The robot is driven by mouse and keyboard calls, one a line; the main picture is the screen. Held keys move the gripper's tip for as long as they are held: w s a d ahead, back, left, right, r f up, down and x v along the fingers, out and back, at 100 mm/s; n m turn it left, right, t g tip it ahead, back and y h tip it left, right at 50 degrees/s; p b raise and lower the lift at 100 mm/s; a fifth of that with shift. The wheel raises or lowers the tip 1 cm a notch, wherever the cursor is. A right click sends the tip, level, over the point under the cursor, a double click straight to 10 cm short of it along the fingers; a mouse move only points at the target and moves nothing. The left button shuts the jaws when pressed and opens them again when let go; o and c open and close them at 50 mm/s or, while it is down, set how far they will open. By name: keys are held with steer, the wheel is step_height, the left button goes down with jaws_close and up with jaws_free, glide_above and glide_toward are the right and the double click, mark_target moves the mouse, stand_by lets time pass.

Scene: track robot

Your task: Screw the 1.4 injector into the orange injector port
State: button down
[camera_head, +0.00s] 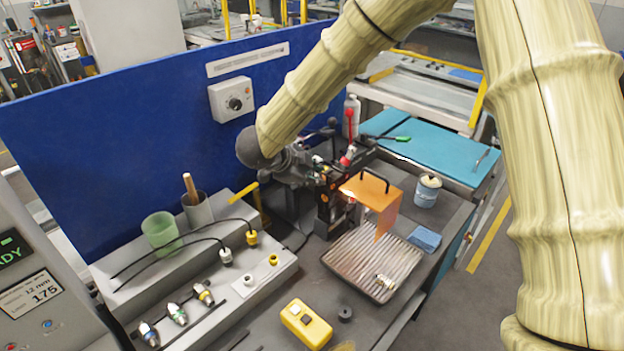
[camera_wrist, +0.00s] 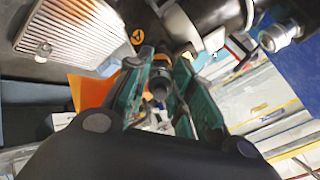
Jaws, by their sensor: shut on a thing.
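My gripper (camera_wrist: 160,100) has its green-lined fingers closed around a dark cylindrical piece with an orange band (camera_wrist: 160,76) in the wrist view. I cannot tell whether this piece is the 1.4 injector; no marking is readable. Its far end meets or overlaps the dark machine body (camera_wrist: 190,22), and I cannot tell whether it is seated in a port. In the head view my gripper (camera_head: 318,168) is at the upper part of the dark test machine (camera_head: 328,212), with its fingertips mostly hidden. The orange injector port is not clearly visible.
An orange shield (camera_head: 384,194) stands right of the machine, above a ribbed tray (camera_head: 366,262) with a small metal fitting (camera_head: 385,282). Several injectors (camera_head: 177,314) lie on the grey rack at left. A yellow box (camera_head: 306,324) and a can (camera_head: 427,191) are nearby. A blue panel (camera_head: 110,150) stands behind.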

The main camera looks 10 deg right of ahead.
steer(key=shift+m+b, duration=0.5)
steer(key=shift+m, duration=0.3)
steer(key=c, duration=1.2)
jaws_free()
steer(key=shift+o, duration=0.2)
steer(key=shift+d, duration=0.15)
